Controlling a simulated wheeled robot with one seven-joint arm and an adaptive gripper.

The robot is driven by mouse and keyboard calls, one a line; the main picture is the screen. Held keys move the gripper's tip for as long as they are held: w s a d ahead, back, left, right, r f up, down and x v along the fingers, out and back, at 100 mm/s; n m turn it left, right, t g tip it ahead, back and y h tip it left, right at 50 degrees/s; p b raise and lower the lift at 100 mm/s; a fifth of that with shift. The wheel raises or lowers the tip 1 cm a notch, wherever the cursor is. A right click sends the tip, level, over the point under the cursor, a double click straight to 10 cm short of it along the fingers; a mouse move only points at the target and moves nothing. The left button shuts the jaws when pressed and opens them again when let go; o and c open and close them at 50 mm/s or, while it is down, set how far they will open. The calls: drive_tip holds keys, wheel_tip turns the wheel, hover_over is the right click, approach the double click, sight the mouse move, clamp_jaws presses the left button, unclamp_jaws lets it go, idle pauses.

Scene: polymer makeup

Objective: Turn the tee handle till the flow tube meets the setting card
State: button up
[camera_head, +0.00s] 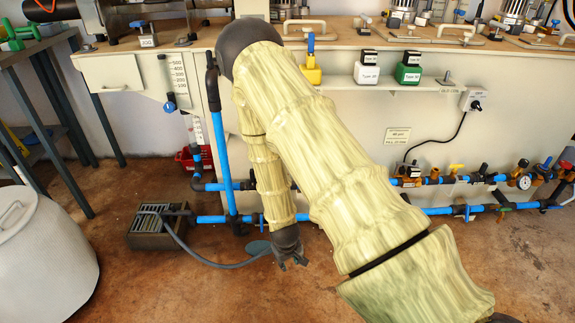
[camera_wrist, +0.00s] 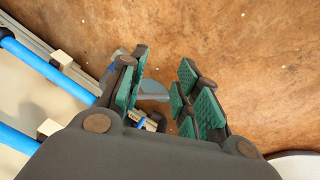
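My gripper (camera_head: 290,260) hangs low over the floor in front of the bench, pointing down. In the wrist view its green-padded fingers (camera_wrist: 160,95) stand apart with nothing held between them. A scale marked 500 to 100 (camera_head: 179,74) is on the bench front at upper left, beside a narrow upright tube. A small blue handle (camera_head: 170,104) is below it; it may be the tee handle. My gripper is well below and right of it. A small printed card (camera_head: 397,136) is on the right panel; its text is too small to read, and I cannot tell if it is the setting card.
Blue pipes (camera_head: 219,150) run down and along the bench front. A dark grey box (camera_head: 160,228) with a hose sits on the floor. A grey drum (camera_head: 40,255) stands at lower left beside a dark shelf. Valves and a gauge (camera_head: 523,182) line the right. Floor below my gripper is mostly bare.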

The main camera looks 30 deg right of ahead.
drive_tip(key=w+d+r+t+p, duration=0.1)
drive_tip(key=w+d+r, duration=0.3)
drive_tip(key=w+r, duration=0.4)
drive_tip(key=w+d+r+h+p, duration=0.1)
drive_tip(key=w+d+r, duration=0.4)
drive_tip(key=w+r, duration=0.25)
drive_tip(key=w+d+r+t+p, duration=0.1)
drive_tip(key=w+d+r, duration=0.3)
drive_tip(key=w+r, duration=0.4)
drive_tip(key=shift+m, duration=0.4)
drive_tip(key=b+x, duration=0.4)
drive_tip(key=x, duration=0.7)
drive_tip(key=shift+d, duration=0.15)
drive_tip(key=shift+s, duration=0.1)
clamp_jaws()
